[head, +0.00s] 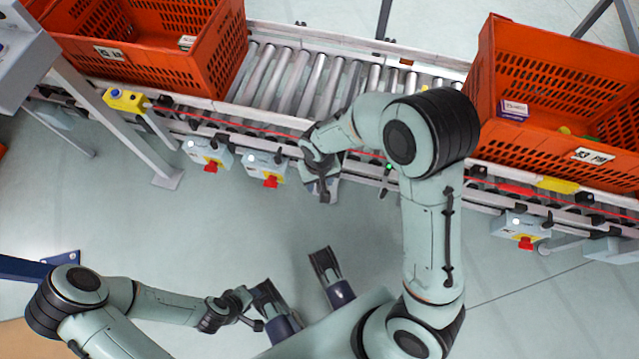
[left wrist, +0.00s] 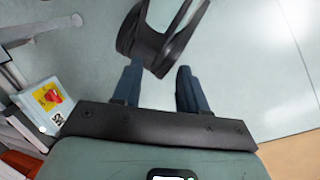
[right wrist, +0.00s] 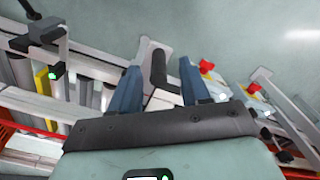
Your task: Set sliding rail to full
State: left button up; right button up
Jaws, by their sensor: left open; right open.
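My right gripper (head: 322,182) hangs at the near edge of the roller conveyor, left of centre in the head view. In the right wrist view, its blue fingers are open. A short black handle (right wrist: 158,68) on a pale rail part lies between the fingers in that picture; I cannot tell whether they touch it. The gripper and arm mostly hide this place in the head view. My left gripper (left wrist: 159,72) is open over the floor at lower left of the head view, away from the conveyor. A black looped part shows beyond its fingertips.
The roller conveyor (head: 288,85) runs across the back. An orange tote (head: 150,50) stands at its left and another (head: 560,90) at its right. Grey boxes with red knobs (head: 266,168) line the near edge. The floor (head: 210,240) in front is clear.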

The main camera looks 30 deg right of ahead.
notch_tip(320, 180, up, 9)
jog(key=shift+a+f+p, duration=0.1)
jog(key=shift+f+p, duration=0.1)
jog(key=shift+p, duration=0.85)
pick_arm(q)
jog(key=shift+g+h, duration=0.3)
jog(key=shift+g, duration=0.3)
jog(key=s+r, duration=0.1)
jog(key=s+d+r, duration=0.1)
jog(key=s+r, duration=0.1)
jog(key=shift+s+d+r, duration=0.1)
jog(key=shift+s+d, duration=0.15)
pick_arm(e)
jog(key=shift+r, duration=0.45)
jog(key=shift+s, duration=0.1)
